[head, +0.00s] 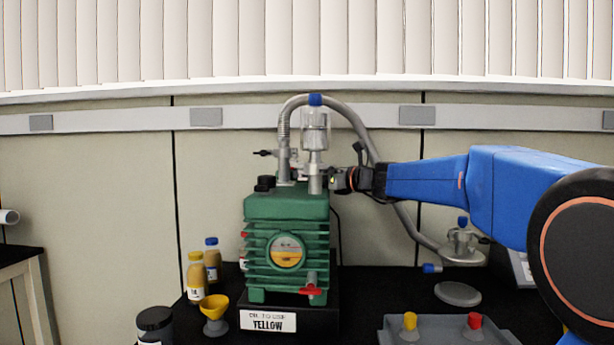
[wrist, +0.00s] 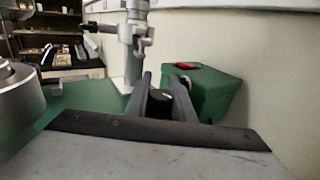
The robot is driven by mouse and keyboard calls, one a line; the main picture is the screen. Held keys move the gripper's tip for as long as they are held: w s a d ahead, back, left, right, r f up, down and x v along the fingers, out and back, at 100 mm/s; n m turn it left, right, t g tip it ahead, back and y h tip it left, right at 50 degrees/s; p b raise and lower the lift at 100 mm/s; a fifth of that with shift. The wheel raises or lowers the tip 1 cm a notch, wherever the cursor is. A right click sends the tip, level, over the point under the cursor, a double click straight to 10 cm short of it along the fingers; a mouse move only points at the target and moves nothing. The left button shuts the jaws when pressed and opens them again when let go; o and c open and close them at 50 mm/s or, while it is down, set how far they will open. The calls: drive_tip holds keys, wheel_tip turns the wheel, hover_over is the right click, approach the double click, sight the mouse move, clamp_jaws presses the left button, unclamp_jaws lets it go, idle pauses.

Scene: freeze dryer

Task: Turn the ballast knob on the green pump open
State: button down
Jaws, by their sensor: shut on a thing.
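The green pump (head: 287,210) stands on a black base with a label that reads YELLOW. My gripper (head: 332,180) reaches in from the right at the height of the pump's top, beside the upright metal fitting. In the wrist view my gripper (wrist: 163,92) has its two dark fingers closed on a small black knob (wrist: 160,98), which I take to be the ballast knob. A pale mark shows on it, but its turn position cannot be read. In the head view the held knob is hidden by the fingers. Black caps (head: 265,183) sit on the pump's top left.
A metal fitting with a clear trap (head: 315,130) and a grey hose (head: 361,118) rise close to my gripper. Bottles (head: 196,278) and a yellow funnel (head: 214,308) stand left of the pump. A grey tray (head: 445,332) lies at front right. A red-handled drain tap (head: 311,290) sticks out in front.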

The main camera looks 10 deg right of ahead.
drive_tip(key=c, duration=1.5)
unclamp_jaws()
drive_tip(key=shift+y, duration=0.3)
